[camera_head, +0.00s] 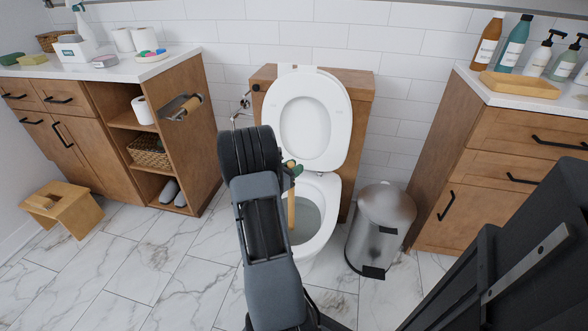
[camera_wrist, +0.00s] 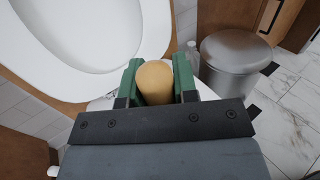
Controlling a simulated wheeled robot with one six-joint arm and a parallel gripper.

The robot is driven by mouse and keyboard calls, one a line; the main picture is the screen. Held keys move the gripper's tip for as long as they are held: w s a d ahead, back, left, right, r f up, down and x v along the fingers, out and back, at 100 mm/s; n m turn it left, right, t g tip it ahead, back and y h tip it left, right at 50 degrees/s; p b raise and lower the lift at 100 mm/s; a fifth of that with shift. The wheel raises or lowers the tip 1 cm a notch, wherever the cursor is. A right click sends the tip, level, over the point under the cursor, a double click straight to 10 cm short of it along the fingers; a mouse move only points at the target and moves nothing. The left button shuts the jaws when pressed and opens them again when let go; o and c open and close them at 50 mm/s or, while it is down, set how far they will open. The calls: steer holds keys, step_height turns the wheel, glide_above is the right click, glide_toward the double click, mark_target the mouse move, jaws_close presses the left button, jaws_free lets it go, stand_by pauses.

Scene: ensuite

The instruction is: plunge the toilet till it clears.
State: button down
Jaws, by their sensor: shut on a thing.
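The toilet (camera_head: 330,190) stands against the back wall with its white lid (camera_head: 308,118) raised; the lid also fills the upper left of the wrist view (camera_wrist: 95,35). Grey water (camera_head: 306,222) shows in the bowl. My gripper (camera_head: 292,170), with green fingers, is above the bowl's left part. It is shut on the plunger's wooden handle (camera_head: 291,208), which runs down toward the bowl, roughly upright. In the wrist view the handle's rounded top (camera_wrist: 155,82) sits between the two green fingers. The plunger's lower end is hidden behind my arm.
A metal pedal bin (camera_head: 381,228) stands close to the toilet's right. A wooden cabinet (camera_head: 490,190) is farther right. A wooden stool (camera_head: 62,205) stands far left. Marble floor is clear between the stool and toilet.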

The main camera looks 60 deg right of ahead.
steer(key=shift+f, duration=0.2)
stand_by(1.2)
steer(key=shift+r, duration=0.25)
steer(key=shift+f, duration=0.25)
steer(key=shift+f+b, duration=0.25)
steer(key=shift+b, duration=0.15)
stand_by(0.4)
steer(key=shift+r+p, duration=0.3)
steer(key=shift+r, duration=0.3)
stand_by(2.1)
